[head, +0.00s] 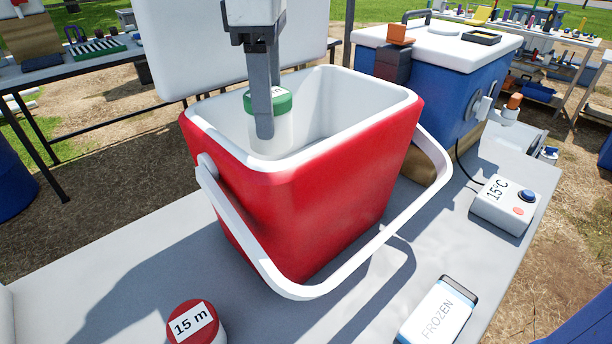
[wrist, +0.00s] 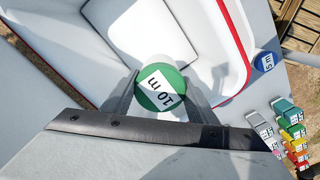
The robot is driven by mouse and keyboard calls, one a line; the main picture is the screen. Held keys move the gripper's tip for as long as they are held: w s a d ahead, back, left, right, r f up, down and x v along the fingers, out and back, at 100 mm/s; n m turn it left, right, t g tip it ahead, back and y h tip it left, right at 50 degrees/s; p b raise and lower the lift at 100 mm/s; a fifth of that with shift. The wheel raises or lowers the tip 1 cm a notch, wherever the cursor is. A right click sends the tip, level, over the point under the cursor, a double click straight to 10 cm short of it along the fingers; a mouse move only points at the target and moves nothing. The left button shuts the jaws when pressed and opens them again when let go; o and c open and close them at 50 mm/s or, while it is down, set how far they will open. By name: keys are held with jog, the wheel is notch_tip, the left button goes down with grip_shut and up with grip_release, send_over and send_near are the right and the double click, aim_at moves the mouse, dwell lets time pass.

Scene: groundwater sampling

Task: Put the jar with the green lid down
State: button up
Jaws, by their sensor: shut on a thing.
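The jar with the green lid (head: 271,133) is inside the open red cooler (head: 310,180), upright, below the rim; its lower end is hidden by the cooler's front wall. My gripper (head: 264,125) reaches down into the cooler and is shut on the jar near its lid. In the wrist view the green lid (wrist: 162,88), labelled 10 m, sits between my two fingers (wrist: 160,95), with the white cooler interior around it. I cannot tell whether the jar's base touches the cooler floor.
A red-lidded jar (head: 195,322) marked 15 m and a FROZEN pack (head: 438,312) lie in front of the cooler. Its white handle (head: 300,290) hangs forward. A blue cooler (head: 440,75) and a 15°C box (head: 504,204) stand to the right. A blue-lidded jar (wrist: 264,62) shows in the wrist view.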

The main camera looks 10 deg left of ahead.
notch_tip(320, 180, down, 10)
jog(key=shift+f, duration=0.25)
dwell(0.4)
jog(key=o, duration=1.3)
jog(key=shift+f, duration=0.1)
jog(key=shift+c, duration=0.2)
notch_tip(320, 180, up, 12)
jog(key=shift+f, duration=0.2)
jog(key=shift+r, duration=0.35)
jog(key=shift+d, duration=0.1)
